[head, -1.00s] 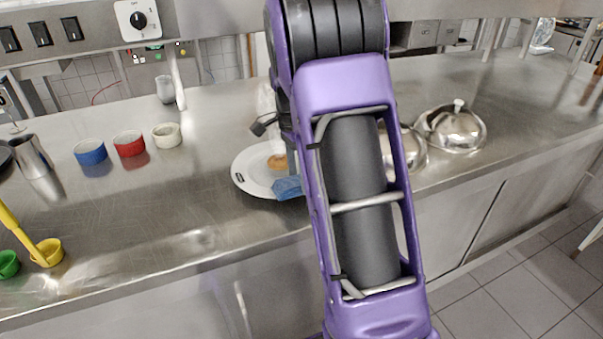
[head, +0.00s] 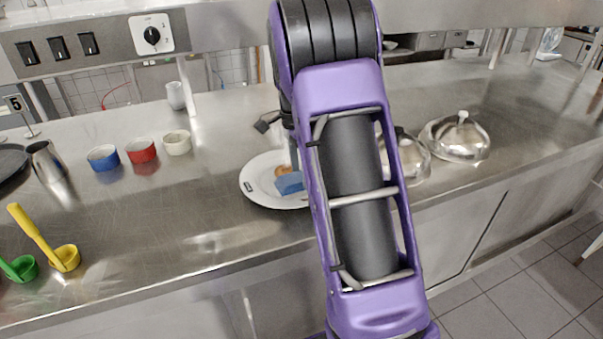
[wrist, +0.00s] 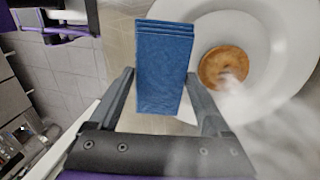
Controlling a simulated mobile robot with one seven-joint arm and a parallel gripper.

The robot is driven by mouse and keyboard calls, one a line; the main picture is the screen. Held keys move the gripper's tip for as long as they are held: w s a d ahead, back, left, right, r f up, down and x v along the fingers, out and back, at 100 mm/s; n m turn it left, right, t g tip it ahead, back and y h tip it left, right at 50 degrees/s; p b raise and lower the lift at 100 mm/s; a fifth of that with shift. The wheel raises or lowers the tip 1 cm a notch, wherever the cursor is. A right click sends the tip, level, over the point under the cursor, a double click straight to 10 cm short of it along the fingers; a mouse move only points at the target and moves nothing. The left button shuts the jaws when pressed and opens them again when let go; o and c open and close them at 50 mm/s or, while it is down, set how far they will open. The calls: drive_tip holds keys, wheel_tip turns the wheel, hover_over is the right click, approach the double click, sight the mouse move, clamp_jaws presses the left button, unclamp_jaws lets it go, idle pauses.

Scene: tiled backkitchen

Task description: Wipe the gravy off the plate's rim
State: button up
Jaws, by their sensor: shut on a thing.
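A blue folded cloth (wrist: 165,65) is held between the two fingers of my gripper (wrist: 160,77), which is shut on it. The white plate (head: 255,190) sits on the steel counter; it fills the upper right of the wrist view (wrist: 296,92). The cloth (head: 289,183) shows over the plate's front part in the head view; whether it touches cannot be told. A round brown food piece (wrist: 223,69) lies in the plate's middle, with faint steam near it. My arm hides the plate's right side in the head view.
Blue (head: 103,158), red (head: 141,151) and white (head: 177,143) cups stand left of the plate. Steel domes (head: 456,138) stand to the right. Yellow (head: 65,258) and green ladles lie at the front left. The counter between ladles and plate is clear.

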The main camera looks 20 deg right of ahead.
drive_tip(key=r+p, duration=0.1)
drive_tip(key=r, duration=0.1)
drive_tip(key=shift+w+r+p, duration=0.2)
drive_tip(key=shift+r+p, duration=0.15)
drive_tip(key=shift+p, duration=0.05)
drive_tip(key=shift+w+r, duration=0.15)
drive_tip(key=shift+r, duration=0.6)
drive_tip(key=shift+w+r, duration=0.15)
drive_tip(key=shift+r, duration=0.55)
drive_tip(key=shift+f, duration=0.15)
drive_tip(key=s+f+b, duration=0.1)
drive_tip(key=b, duration=0.2)
drive_tip(key=shift+f+t, duration=0.1)
drive_tip(key=shift+t, duration=0.3)
drive_tip(key=s+b, duration=0.1)
drive_tip(key=b, duration=0.2)
drive_tip(key=shift+f+t, duration=0.35)
drive_tip(key=shift+t, duration=0.05)
drive_tip(key=shift+s+b, duration=0.15)
drive_tip(key=shift+b, duration=0.2)
